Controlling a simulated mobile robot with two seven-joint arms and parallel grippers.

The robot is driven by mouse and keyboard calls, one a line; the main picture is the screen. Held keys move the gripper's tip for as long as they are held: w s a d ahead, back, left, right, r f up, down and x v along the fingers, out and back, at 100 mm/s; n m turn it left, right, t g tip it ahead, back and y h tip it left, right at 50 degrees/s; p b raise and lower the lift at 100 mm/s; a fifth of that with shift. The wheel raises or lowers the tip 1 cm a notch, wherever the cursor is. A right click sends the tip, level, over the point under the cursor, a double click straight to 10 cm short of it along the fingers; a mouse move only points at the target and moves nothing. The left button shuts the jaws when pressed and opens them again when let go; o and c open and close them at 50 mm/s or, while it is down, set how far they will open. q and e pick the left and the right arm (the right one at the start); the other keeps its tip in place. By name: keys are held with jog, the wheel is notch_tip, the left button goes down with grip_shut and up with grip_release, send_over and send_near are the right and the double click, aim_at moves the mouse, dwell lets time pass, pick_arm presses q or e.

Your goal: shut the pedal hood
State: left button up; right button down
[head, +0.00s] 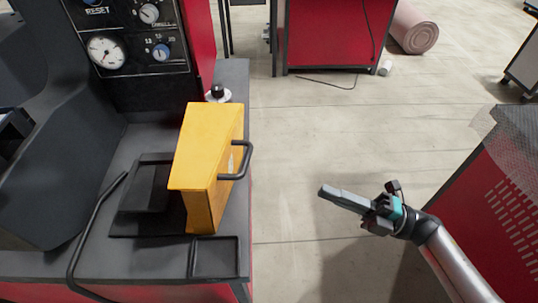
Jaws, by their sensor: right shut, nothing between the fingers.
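The yellow pedal hood (203,150) stands raised on its side edge, at the right part of the dark machine top. A dark loop handle (246,160) sticks out from its right face. The dark pedal base (150,200) lies to the left of the hood, partly hidden by it. My right gripper (322,191) is shut and empty, to the right of the hood and its handle, above the open floor and apart from both. My left gripper is not in view.
A control panel (125,35) with gauge and knobs stands at the back left. A small black knob (218,92) sits behind the hood. A bent dark bar (95,225) is at the left. A red cabinet (500,170) stands at the right. Floor between is clear.

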jog(key=n+g, duration=0.1)
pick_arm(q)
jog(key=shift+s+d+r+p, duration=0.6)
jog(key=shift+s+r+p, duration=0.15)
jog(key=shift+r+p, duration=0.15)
pick_arm(e)
send_near(220, 168)
jog(key=shift+w+a+r, duration=0.15)
jog(key=shift+w+a, duration=0.3)
jog(key=shift+w, duration=0.15)
jog(key=shift+w+a+r, duration=0.2)
jog(key=shift+w+a, duration=0.2)
jog(key=shift+w, duration=0.2)
